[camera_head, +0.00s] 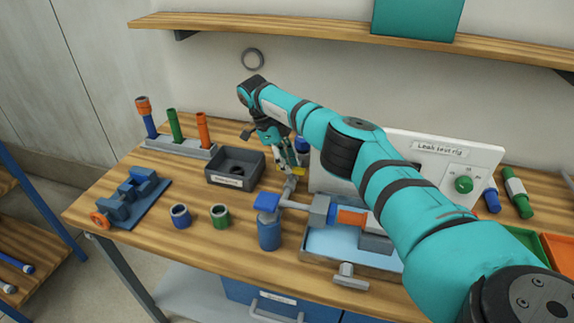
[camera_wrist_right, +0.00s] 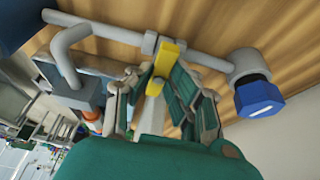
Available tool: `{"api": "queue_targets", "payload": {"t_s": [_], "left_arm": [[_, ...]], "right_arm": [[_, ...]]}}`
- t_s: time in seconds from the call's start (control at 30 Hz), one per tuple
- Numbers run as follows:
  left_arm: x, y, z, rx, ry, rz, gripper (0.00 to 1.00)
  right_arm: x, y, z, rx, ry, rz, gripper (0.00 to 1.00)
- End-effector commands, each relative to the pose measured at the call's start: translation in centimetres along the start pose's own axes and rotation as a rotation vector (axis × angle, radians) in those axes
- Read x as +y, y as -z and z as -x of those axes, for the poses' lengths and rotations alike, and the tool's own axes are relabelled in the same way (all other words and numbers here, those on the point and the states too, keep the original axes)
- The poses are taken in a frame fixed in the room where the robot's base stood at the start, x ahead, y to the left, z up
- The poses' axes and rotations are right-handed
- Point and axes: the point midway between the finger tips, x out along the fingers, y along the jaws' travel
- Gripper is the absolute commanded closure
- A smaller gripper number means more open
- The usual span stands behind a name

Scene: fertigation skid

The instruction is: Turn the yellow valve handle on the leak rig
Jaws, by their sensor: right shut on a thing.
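The yellow valve handle (camera_wrist_right: 168,56) sits on a grey pipe in the right wrist view. My right gripper (camera_wrist_right: 160,75) is shut on it, with a finger on each side. In the head view my right gripper (camera_head: 284,158) reaches down at the left end of the leak rig, and its fingers and arm hide most of the handle. The rig's white panel (camera_head: 482,153) carries a "Leak test rig" label and a green knob (camera_head: 464,184). Grey pipework (camera_head: 296,204) runs in front of it. My left gripper is not in view.
A dark bin (camera_head: 222,180) stands left of the gripper. A blue and a green ring (camera_head: 220,212), a blue vise (camera_head: 130,195) and a rack of coloured tubes (camera_head: 180,148) are further left. A shelf (camera_head: 300,30) runs above. A blue shallow tray (camera_head: 330,243) lies under the pipework.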

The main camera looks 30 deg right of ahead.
Motion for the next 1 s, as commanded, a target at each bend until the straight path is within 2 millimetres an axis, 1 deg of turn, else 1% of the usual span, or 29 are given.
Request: {"api": "queue_targets", "payload": {"t_s": [0.4, 0.43, 0.57, 0.6, 0.87, 0.97, 1.0], "left_arm": [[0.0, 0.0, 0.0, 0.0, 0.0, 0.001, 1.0], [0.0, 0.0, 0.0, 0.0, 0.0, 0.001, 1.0], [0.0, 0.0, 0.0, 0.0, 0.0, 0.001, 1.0], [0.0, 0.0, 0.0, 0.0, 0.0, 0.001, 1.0], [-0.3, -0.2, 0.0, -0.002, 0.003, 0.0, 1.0], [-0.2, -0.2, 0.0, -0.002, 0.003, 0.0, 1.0], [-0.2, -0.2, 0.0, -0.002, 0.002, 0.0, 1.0]], "right_arm": [[-0.1, 0.0, 0.2, -0.002, 0.001, -0.009, 1.0], [-0.1, 0.1, 0.2, -0.002, 0.001, -0.009, 0.78], [-0.1, 0.0, 0.1, -0.002, 0.0, -0.008, 0.61], [-0.1, 0.0, 0.1, -0.002, 0.0, -0.008, 0.6], [-0.1, 0.1, 0.2, -0.001, -0.001, -0.007, 0.6], [-0.1, 0.4, 1.0, -0.003, 0.0, -0.007, 0.6], [-0.1, 0.6, 1.6, -0.004, 0.001, -0.007, 0.6]]}}
